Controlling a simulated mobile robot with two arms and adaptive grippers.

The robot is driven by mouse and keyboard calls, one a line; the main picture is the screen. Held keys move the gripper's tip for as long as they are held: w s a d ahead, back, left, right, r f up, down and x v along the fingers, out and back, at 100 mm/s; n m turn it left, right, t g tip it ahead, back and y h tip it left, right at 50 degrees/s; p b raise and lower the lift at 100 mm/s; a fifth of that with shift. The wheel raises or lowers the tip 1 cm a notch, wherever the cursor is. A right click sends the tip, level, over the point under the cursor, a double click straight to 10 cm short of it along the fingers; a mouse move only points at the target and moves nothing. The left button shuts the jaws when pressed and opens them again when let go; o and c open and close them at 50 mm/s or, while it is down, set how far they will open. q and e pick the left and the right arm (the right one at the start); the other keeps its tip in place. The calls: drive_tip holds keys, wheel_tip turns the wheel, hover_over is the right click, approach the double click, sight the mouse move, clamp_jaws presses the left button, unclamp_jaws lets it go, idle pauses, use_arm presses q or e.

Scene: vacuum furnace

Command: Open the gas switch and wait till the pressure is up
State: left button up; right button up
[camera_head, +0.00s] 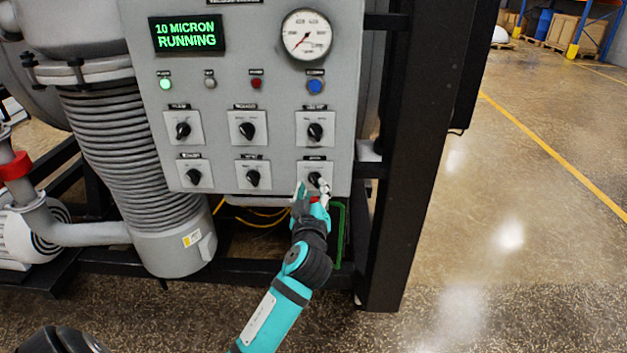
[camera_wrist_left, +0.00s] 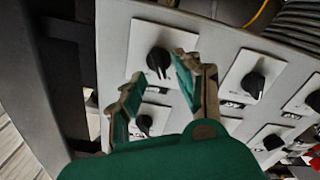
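The grey control panel (camera_head: 236,120) carries two rows of black rotary knobs on white plates; their labels are too small to read, so I cannot tell which is the gas switch. My left gripper (camera_head: 312,190) is at the bottom-right knob (camera_head: 315,179). In the left wrist view the gripper (camera_wrist_left: 158,72) is open, its fingers on either side of that knob (camera_wrist_left: 158,61), apparently not closed on it. The round pressure gauge (camera_head: 307,35) has its red needle toward the lower left. The green display (camera_head: 187,34) reads "10 MICRON RUNNING". My right gripper is not in view.
Indicator lights sit below the display: a lit green one (camera_head: 165,85), a red one (camera_head: 256,83) and a blue one (camera_head: 315,86). A black frame post (camera_head: 405,170) stands right of the panel. A ribbed grey pipe (camera_head: 135,155) stands left. Open floor lies right.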

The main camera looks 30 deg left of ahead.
sight(315, 180)
use_arm(q)
drive_tip(key=shift+x, duration=1.3)
clamp_jaws()
